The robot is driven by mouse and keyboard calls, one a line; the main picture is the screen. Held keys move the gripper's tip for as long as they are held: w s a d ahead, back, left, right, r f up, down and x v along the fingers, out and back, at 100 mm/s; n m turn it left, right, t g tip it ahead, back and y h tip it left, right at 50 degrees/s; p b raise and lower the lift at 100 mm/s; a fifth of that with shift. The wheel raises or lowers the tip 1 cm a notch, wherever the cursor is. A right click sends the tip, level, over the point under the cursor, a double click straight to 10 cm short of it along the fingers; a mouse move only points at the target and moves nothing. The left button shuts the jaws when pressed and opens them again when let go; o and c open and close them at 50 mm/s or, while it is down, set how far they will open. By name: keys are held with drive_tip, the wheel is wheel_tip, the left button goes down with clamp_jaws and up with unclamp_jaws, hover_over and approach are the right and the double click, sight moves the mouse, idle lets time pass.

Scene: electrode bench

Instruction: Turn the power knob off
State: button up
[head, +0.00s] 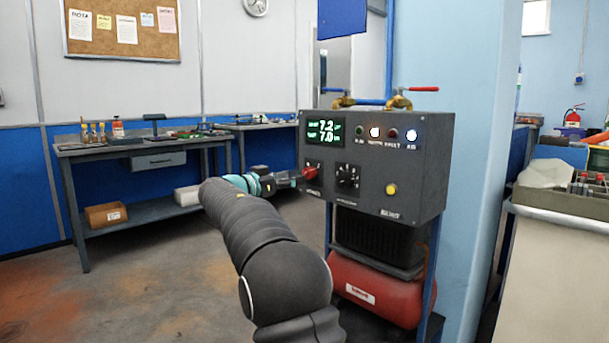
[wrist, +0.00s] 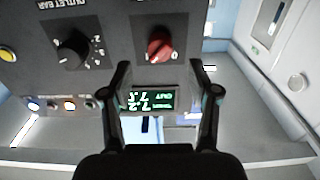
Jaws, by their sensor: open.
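The red power knob (head: 310,172) is on the front of the dark control box (head: 425,170), at its lower left. In the wrist view the red knob (wrist: 160,44) shows upside down, with a 0 mark beside it; I cannot tell its exact setting. My gripper (wrist: 160,72) is open, with its two fingers apart and the knob ahead of and between the tips. In the head view my gripper (head: 286,179) is just left of the knob, and whether it touches is not clear. The green display (head: 325,132) is lit and reads 7.2 and 7.0.
A black dial (head: 347,177) sits right of the red knob; it also shows in the wrist view (wrist: 72,50). A red tank (head: 375,288) stands below. A workbench (head: 95,148) is at left.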

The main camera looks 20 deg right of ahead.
sight(305, 171)
drive_tip(key=x, duration=0.6)
drive_tip(key=shift+d+p, duration=0.1)
drive_tip(key=shift+p, duration=0.25)
